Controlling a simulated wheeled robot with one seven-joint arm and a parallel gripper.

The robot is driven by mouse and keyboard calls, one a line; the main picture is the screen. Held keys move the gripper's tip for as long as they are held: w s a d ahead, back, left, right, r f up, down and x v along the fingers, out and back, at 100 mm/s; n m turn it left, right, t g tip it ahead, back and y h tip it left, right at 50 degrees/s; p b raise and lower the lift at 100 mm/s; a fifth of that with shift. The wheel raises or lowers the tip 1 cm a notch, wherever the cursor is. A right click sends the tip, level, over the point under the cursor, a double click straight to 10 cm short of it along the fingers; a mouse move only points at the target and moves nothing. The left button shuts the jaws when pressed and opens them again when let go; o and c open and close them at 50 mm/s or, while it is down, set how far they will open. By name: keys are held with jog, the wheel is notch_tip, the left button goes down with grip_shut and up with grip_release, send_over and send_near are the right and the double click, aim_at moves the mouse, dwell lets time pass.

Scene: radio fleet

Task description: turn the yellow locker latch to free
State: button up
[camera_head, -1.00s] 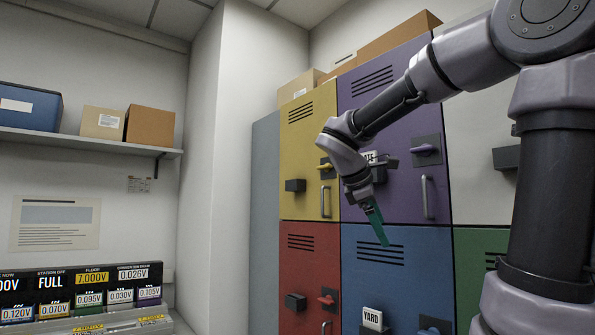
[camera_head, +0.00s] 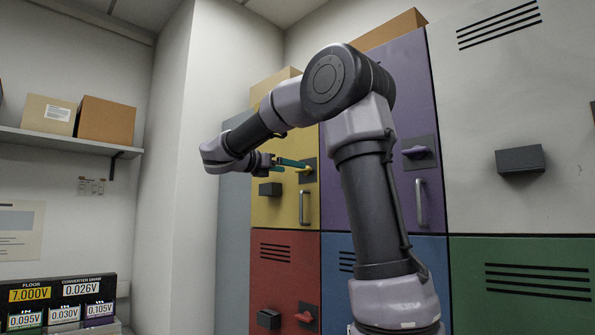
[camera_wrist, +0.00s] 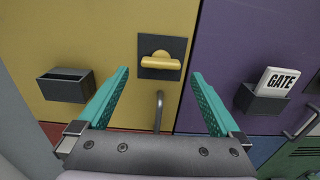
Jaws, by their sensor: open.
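The yellow locker (camera_head: 280,215) is upper left in the locker bank. Its yellow latch (camera_wrist: 160,62) sits on a dark square plate, its bar lying roughly level in the wrist view. The latch also shows in the head view (camera_head: 306,171), just right of my fingertips. My gripper (camera_wrist: 160,72) is open and empty, its two teal fingers pointing at the locker door. In the wrist view the latch appears between the fingertips and slightly beyond them; I cannot tell the exact gap. In the head view my gripper (camera_head: 291,162) is partly hidden behind my wrist.
A grey door handle (camera_wrist: 159,112) hangs below the latch. A dark card holder (camera_wrist: 66,85) is on its left. The purple locker (camera_wrist: 236,60) adjoins on the right, with a holder bearing a GATE card (camera_wrist: 279,82). The red locker (camera_head: 270,270) is below.

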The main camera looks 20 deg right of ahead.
aim_at(304, 170)
jog(key=shift+x, duration=2.65)
jog(key=shift+s, duration=0.1)
jog(key=c, duration=1.2)
jog(key=shift+c, duration=0.2)
